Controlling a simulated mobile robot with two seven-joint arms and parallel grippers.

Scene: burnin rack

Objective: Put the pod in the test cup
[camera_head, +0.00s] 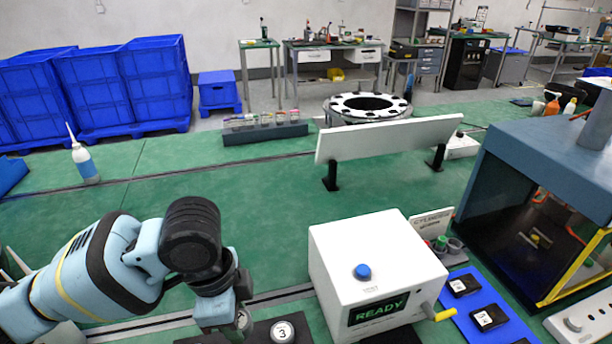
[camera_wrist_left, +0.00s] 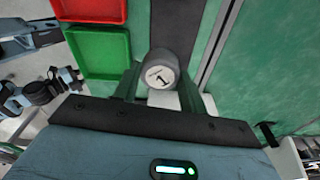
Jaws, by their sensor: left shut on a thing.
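My left gripper (camera_wrist_left: 162,88) is shut on a grey cylindrical pod (camera_wrist_left: 163,70) with a white top marked 1, held between its two fingers in the left wrist view. In the head view the left gripper (camera_head: 225,318) is low at the front, beside a second pod (camera_head: 283,332) marked 3 on a dark holder.
The white READY box (camera_head: 372,262) has a blue button and a yellow-tipped lever. A blue mat (camera_head: 497,318) with black blocks lies to its right, before a blue-roofed chamber (camera_head: 548,165). Red (camera_wrist_left: 92,10) and green (camera_wrist_left: 100,52) trays show in the wrist view.

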